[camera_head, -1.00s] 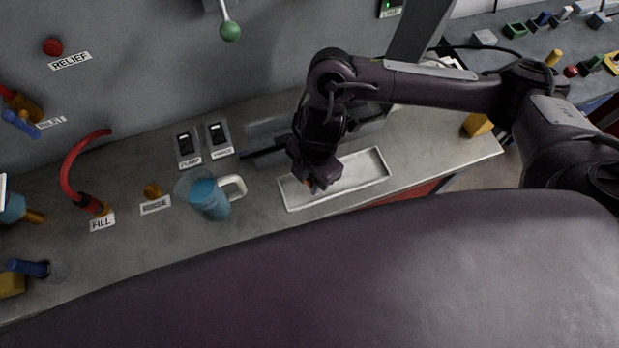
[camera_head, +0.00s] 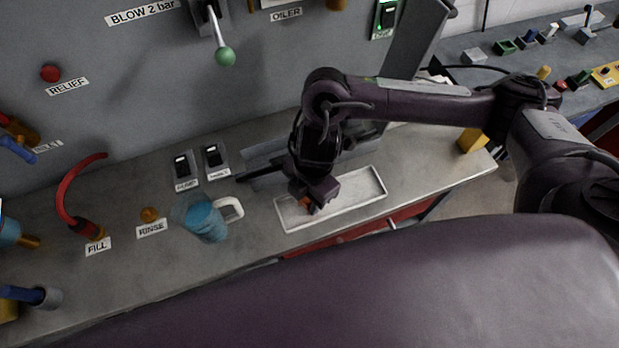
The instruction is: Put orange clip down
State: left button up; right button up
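A small orange clip (camera_head: 305,201) shows at the tip of my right gripper (camera_head: 312,205), low over the left part of a shallow white tray (camera_head: 350,198). The gripper points down and its fingers are mostly hidden behind its own body, so their opening is hard to see. I cannot tell whether the clip touches the tray floor. The rest of the tray looks empty. My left gripper is not in view.
A pitcher of blue liquid with a white handle (camera_head: 206,220) stands left of the tray. Two switches (camera_head: 184,170) sit behind it. A red hose (camera_head: 68,190) and an orange knob (camera_head: 149,214) are further left. A green-knobbed lever (camera_head: 225,56) hangs from the panel.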

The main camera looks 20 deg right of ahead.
notch_tip(320, 180, up, 11)
jog(key=d+p, duration=0.1)
jog(key=shift+w+d, duration=0.25)
jog(key=shift+w, duration=0.05)
jog(key=shift+f, duration=0.1)
dwell(0.4)
